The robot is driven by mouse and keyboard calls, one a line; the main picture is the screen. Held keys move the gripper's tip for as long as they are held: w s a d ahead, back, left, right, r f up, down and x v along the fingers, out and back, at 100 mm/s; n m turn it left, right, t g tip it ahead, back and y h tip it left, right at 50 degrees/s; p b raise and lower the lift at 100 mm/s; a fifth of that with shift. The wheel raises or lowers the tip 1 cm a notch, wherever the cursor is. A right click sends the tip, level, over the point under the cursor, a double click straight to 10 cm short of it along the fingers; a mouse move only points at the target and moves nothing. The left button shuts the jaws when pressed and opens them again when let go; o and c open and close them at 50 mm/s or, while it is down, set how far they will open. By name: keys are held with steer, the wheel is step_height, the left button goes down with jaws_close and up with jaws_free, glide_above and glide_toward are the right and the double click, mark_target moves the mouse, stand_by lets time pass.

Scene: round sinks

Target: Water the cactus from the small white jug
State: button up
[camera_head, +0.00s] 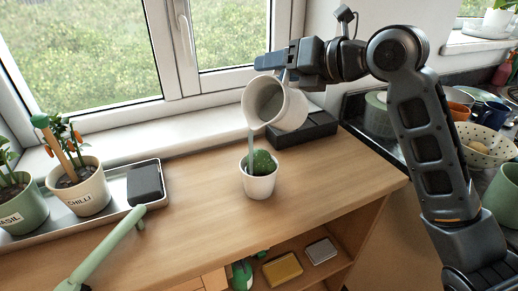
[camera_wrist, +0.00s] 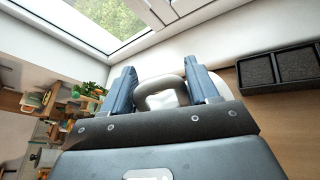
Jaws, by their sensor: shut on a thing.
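The small white jug (camera_head: 286,106) is held in the air, tilted to the left, above the cactus. The green cactus (camera_head: 263,162) stands upright in a small white pot (camera_head: 259,184) on the wooden counter. My gripper (camera_head: 284,62) is above the jug and shut on it. In the wrist view my gripper's two fingers (camera_wrist: 164,92) are on either side of a pale part of the jug (camera_wrist: 163,98); the cactus does not show there.
A metal tray (camera_head: 156,168) with potted basil and chilli (camera_head: 83,190) stands at left. A green-handled item (camera_head: 108,243) rises at the front left. A dark box (camera_head: 305,130) lies behind the jug, also in the wrist view (camera_wrist: 280,72). Dishes (camera_head: 484,146) crowd the right.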

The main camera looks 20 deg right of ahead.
mark_target(289, 88)
steer(key=shift+r, duration=0.1)
stand_by(0.3)
steer(key=d+f+m, duration=0.1)
steer(key=w+d+f+m+y, duration=0.1)
steer(key=f, duration=0.1)
steer(key=d+f+m+g+y, duration=0.1)
steer(key=shift+w+f+m, duration=0.3)
steer(key=shift+w+f, duration=0.05)
steer(key=shift+w, duration=0.05)
steer(key=shift+w+d+f+m, duration=0.2)
steer(key=shift+d+f+m, duration=0.1)
steer(key=shift+d+f, duration=0.1)
steer(key=w+d+f+m+y, duration=0.2)
steer(key=d+f+m, duration=0.2)
